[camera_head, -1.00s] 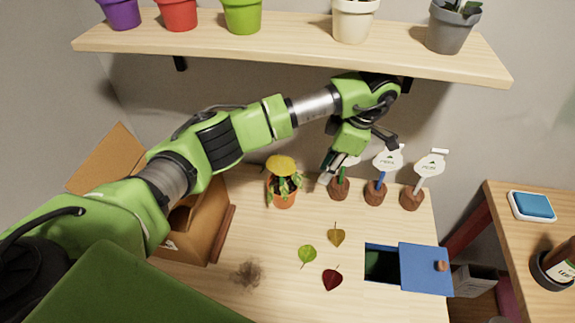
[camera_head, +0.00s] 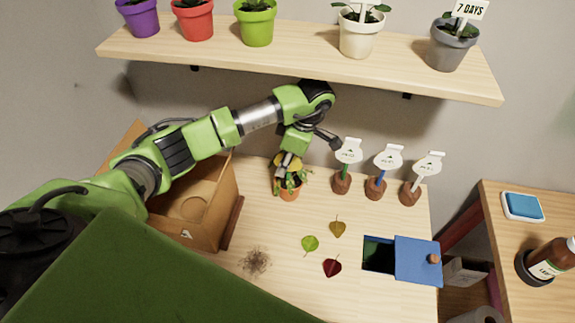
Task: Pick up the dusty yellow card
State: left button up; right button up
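The yellow card (camera_head: 297,161) is at the top of a small plant in an orange pot (camera_head: 289,194), at the back of the wooden table. It is partly hidden behind my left gripper (camera_head: 282,172), which points down right over the plant. The fingers overlap the card and leaves in the picture. I cannot tell whether they touch the card, or whether they are open or shut. My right gripper is out of view.
Several labelled stakes (camera_head: 388,158) stand right of the plant. A brown box (camera_head: 208,222) is at left. Loose leaves (camera_head: 310,243), a dirt patch (camera_head: 255,261) and a hole with a blue lid (camera_head: 418,262) are in front. A shelf (camera_head: 300,58) with pots hangs above.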

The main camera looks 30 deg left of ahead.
pick_arm(q)
jog(key=shift+a+f, duration=0.15)
jog(key=shift+f, duration=0.15)
jog(key=shift+w+f, duration=0.15)
jog(key=shift+f, duration=0.15)
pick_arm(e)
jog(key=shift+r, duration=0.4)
pick_arm(q)
grip_shut()
jog(key=shift+r, duration=0.1)
